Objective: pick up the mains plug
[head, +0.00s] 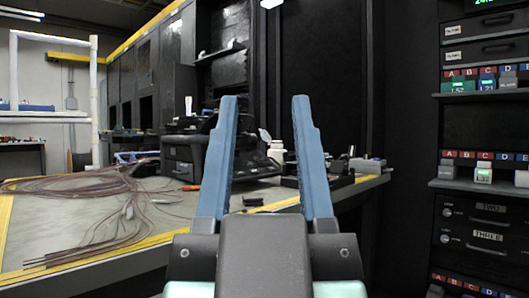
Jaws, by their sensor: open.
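My gripper (265,100) is open and empty, with its two blue fingers pointing up in the middle of the head view. I cannot make out a mains plug for certain. A small black object (253,202) lies on the workbench (185,230) and shows between the fingers; it is too small to tell whether it is the plug. The fingers appear in front of the bench and hide parts of the equipment on it.
A tangle of brown cables (85,190) covers the bench's left side. A dark grey machine (185,155) stands at its back, with a small orange item (191,187) before it. A black rack with labelled drawers (487,215) stands at the right.

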